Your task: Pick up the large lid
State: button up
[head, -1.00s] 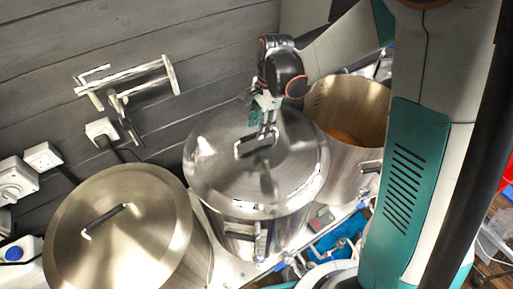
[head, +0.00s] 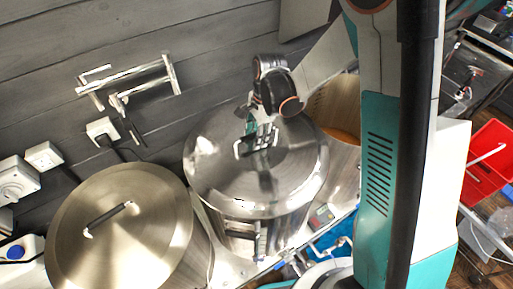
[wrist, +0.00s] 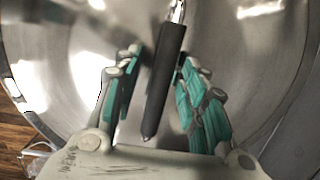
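A shiny round steel lid (head: 215,170) sits on the middle pot (head: 238,236). It fills most of the wrist view (wrist: 60,70). Its bar handle with a dark grip shows in the wrist view (wrist: 165,80). My gripper (head: 262,138) is over this lid at the handle, pointing down. In the wrist view my gripper (wrist: 160,62) is open, with one teal-padded finger on each side of the handle and visible gaps. A second, brushed lid (head: 150,235) with a similar handle (head: 108,217) lies on the left pot, clear of my gripper.
An uncovered pot (head: 340,105) with amber contents stands right of the middle pot, partly behind my arm. A grey plank wall with a metal rail (head: 135,75) and sockets (head: 100,130) is behind. A red crate (head: 490,160) is at the far right.

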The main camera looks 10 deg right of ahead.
jog(key=shift+f+b, duration=0.2)
jog(key=shift+b, duration=0.15)
dwell(0.3)
grip_shut()
